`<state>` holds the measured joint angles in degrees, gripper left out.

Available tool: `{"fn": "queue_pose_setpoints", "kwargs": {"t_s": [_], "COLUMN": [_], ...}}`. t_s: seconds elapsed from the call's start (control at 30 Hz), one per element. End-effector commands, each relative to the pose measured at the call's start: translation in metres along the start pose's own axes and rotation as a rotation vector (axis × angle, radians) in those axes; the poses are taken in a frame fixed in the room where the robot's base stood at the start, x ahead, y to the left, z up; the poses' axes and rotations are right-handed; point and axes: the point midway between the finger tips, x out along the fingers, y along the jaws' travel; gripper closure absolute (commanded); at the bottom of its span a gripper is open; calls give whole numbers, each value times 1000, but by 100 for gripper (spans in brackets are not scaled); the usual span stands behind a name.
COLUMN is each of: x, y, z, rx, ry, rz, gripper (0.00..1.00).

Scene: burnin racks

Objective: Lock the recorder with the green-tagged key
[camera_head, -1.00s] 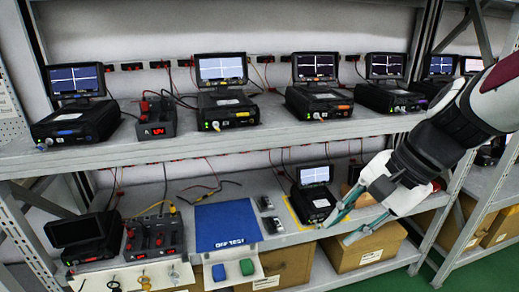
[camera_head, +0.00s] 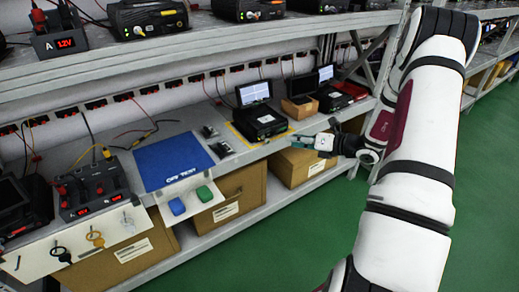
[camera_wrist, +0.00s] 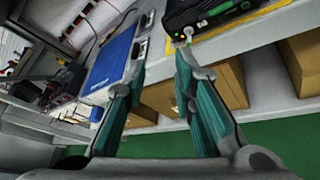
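The recorder (camera_head: 260,126) is a black box with a lit screen (camera_head: 254,93), inside a yellow outline on the lower shelf. In the wrist view the recorder (camera_wrist: 212,14) shows a green strip on its front, with a small pale key-like piece (camera_wrist: 186,33) at its front edge. I cannot make out a green tag on that piece. My gripper (camera_head: 292,148) is just in front and right of the recorder. In the wrist view my gripper (camera_wrist: 160,48) has its teal fingers apart with nothing visibly held, the right fingertip close to the pale piece.
A blue mat (camera_head: 172,160) and blue and green blocks lie left of the recorder. Boxes (camera_head: 300,166) stand below. The upper shelf overhangs. The floor at right is clear.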

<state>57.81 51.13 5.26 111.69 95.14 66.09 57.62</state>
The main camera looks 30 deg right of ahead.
Motion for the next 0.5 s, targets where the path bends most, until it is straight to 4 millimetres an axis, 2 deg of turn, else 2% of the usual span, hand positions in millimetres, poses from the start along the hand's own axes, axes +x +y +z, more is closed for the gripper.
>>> {"fn": "queue_pose_setpoints", "kwargs": {"t_s": [0.03,0.1,0.17,0.33,0.5], "x": [-1,-4,-6,1,28], "y": [-21,-39,-48,-54,-55], "z": [-7,-11,-13,-13,-11], "rx": [57,114,142,163,161], "ry": [-32,-68,-86,-99,-97], "rz": [-22,-45,-56,-63,-60], "gripper": [76,76,76,76,76]}}
